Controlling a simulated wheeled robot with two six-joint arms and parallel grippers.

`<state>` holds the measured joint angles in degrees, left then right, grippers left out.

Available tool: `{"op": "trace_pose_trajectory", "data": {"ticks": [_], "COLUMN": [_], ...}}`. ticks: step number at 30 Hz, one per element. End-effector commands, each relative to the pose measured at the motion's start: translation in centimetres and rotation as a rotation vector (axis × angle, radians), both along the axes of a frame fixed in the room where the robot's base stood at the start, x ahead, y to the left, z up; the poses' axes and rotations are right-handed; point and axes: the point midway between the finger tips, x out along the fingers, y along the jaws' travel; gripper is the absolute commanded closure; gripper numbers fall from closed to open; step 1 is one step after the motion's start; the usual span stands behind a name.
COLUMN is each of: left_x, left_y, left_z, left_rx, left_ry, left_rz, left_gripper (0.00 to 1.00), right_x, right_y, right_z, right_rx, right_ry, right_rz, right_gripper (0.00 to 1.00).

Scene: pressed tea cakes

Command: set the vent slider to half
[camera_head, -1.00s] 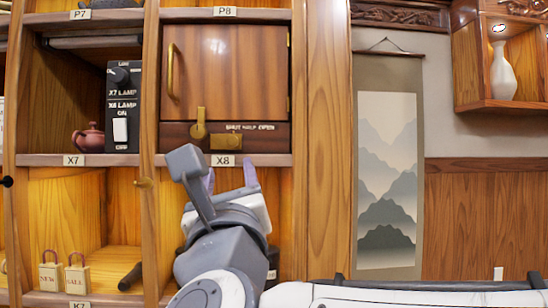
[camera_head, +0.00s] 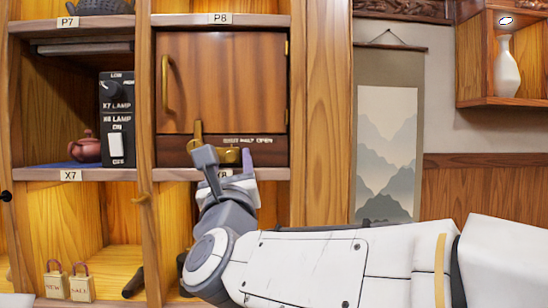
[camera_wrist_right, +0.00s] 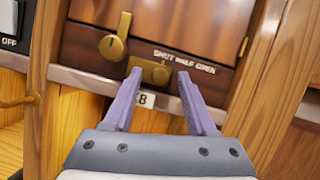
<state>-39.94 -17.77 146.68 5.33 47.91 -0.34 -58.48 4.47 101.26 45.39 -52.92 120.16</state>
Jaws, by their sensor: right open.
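The brass vent slider (camera_head: 230,156) sits on the dark strip under the closed wooden door of X8. The strip carries the label SHUT HALF OPEN (camera_head: 248,140). In the right wrist view the slider (camera_wrist_right: 152,71) lies at the SHUT end of the label, left of HALF. My right gripper (camera_wrist_right: 160,75) is open, its two purple-grey fingers pointing at the strip with the slider showing between the tips. I cannot tell whether they touch it. In the head view the gripper (camera_head: 226,158) partly covers the slider. My left gripper is not in view.
A brass turn latch (camera_wrist_right: 112,47) stands just left of the slider. A shelf edge with the X8 tag (camera_wrist_right: 146,99) runs below. The X7 bay at left holds a lamp switch panel (camera_head: 117,120) and a teapot (camera_head: 86,146). A wooden post (camera_head: 322,120) stands at right.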

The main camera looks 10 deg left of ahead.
Motion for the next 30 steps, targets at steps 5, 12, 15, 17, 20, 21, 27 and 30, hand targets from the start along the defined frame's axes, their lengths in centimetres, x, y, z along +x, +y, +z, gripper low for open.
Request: {"op": "trace_pose_trajectory", "data": {"ticks": [5,12,15,17,20,21,27,30], "left_x": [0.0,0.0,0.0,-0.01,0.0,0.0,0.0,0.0], "left_y": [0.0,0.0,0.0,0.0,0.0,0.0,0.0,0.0], "left_z": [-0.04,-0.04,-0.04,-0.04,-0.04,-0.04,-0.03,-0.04], "left_rx": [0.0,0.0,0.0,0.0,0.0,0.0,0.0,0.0], "left_ry": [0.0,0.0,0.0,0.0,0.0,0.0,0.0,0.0], "left_rz": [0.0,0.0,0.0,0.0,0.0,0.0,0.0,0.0], "left_gripper": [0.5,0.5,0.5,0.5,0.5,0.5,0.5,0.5], "right_x": [-0.01,-0.02,-0.03,-0.03,-0.04,-0.04,-0.04,-0.04], "right_y": [0.01,0.0,0.0,0.01,0.01,0.01,0.02,0.02], "right_z": [-0.05,-0.06,-0.05,-0.06,-0.05,-0.05,-0.06,-0.06], "right_rx": [0.0,-0.001,-0.001,-0.001,-0.002,-0.002,-0.002,-0.002], "right_ry": [0.0,0.001,0.001,0.001,0.001,0.001,0.001,0.001], "right_rz": [0.0,-0.001,-0.001,-0.001,0.0,0.0,0.0,0.0], "right_gripper": [0.7,1.0,1.0,1.0,1.0,1.0,1.0,1.0]}}
